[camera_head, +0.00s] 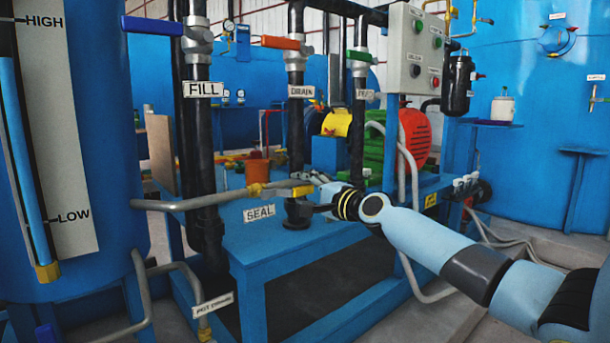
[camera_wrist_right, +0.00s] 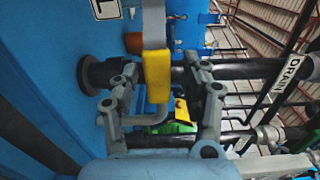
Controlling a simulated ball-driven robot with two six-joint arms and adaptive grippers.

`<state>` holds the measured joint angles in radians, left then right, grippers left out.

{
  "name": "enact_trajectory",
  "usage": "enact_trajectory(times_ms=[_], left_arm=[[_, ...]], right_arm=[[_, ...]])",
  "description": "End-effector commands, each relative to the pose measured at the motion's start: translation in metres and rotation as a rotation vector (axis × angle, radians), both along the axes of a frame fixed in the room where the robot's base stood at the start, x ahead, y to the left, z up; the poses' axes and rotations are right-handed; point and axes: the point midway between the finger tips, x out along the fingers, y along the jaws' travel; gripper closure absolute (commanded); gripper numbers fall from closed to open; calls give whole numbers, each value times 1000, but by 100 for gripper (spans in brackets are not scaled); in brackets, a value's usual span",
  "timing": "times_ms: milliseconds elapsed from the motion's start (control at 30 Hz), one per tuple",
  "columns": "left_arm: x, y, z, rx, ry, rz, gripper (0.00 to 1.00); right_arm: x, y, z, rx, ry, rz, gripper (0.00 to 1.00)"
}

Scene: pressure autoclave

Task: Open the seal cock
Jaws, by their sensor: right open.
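The seal cock's yellow handle (camera_head: 302,190) shows at the end of the grey pipe, above the blue bench and its SEAL label (camera_head: 259,213). My right gripper (camera_head: 318,196) reaches in from the right, at the handle's right end. In the right wrist view the yellow handle (camera_wrist_right: 157,77) lies between the two spread fingers of my right gripper (camera_wrist_right: 162,88). The gripper is open, with visible gaps beside the handle. I cannot tell whether a finger touches it. The cock's body is partly hidden. My left gripper is not in view.
The grey pipe (camera_head: 200,203) runs left to the blue tank (camera_head: 120,130). A dark flange (camera_head: 298,212) stands on the blue bench (camera_head: 280,240) close under the gripper.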

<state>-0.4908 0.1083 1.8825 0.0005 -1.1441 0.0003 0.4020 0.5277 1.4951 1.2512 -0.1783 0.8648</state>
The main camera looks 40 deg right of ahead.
Motion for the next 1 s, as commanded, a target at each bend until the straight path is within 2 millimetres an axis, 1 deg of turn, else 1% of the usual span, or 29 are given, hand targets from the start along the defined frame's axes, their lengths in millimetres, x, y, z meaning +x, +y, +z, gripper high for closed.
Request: enact_trajectory(times_ms=[200, 500, 600, 700, 1000], left_arm=[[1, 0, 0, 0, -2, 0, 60], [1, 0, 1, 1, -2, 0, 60], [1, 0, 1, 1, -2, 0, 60], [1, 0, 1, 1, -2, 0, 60], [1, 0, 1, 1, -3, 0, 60]], right_arm=[[0, 0, 23, -5, -3, -1, 54], [0, 0, 79, -5, -5, -1, 54], [0, 0, 90, -2, -2, -1, 54], [0, 0, 94, 0, -1, -1, 54], [0, 0, 96, 1, 1, -2, 54]])
